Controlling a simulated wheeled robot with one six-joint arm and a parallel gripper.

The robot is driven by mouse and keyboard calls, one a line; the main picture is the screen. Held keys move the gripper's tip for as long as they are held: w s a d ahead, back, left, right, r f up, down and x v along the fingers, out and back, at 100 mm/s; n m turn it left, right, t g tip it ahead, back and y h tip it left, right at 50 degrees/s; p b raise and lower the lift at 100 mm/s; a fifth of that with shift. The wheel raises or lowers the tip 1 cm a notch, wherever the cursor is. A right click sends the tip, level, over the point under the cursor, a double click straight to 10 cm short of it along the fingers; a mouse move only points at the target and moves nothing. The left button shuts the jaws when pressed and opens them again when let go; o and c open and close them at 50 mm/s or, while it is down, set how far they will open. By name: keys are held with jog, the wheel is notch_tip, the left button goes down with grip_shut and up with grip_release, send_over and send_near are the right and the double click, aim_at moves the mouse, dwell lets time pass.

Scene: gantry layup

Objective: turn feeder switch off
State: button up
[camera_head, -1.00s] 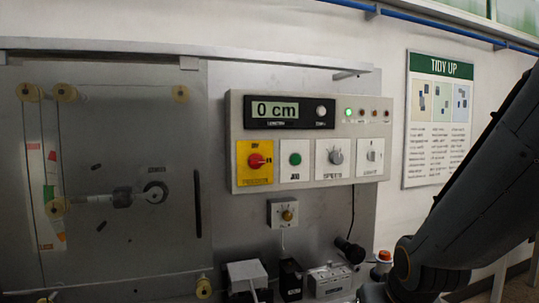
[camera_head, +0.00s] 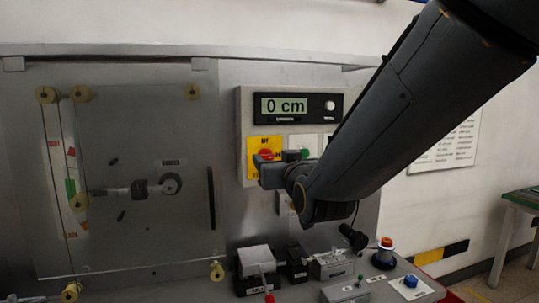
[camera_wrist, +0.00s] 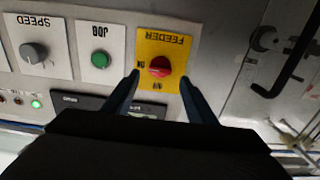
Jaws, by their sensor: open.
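The feeder switch is a red knob (camera_wrist: 160,67) on a yellow plate (camera_wrist: 172,45), shown upside down in the wrist view. In the head view the red knob (camera_head: 266,155) is partly hidden by my gripper on the control panel's lower left. My gripper (camera_wrist: 160,80) is open, with one dark finger on each side of the knob in the picture. The wrist view does not show whether the fingers touch it. In the head view my gripper (camera_head: 272,165) reaches the panel from the right.
A green JOG button (camera_wrist: 99,60) and a grey SPEED knob (camera_wrist: 34,53) sit beside the yellow plate. A clear guard with rollers (camera_head: 135,120) stands left. Small boxes and buttons (camera_head: 411,281) stand on the bench below.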

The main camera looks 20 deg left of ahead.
aim_at(267, 156)
jog(key=shift+p+x, duration=0.45)
jog(key=shift+x, duration=1.2)
jog(key=shift+c, duration=0.3)
jog(key=c, duration=1)
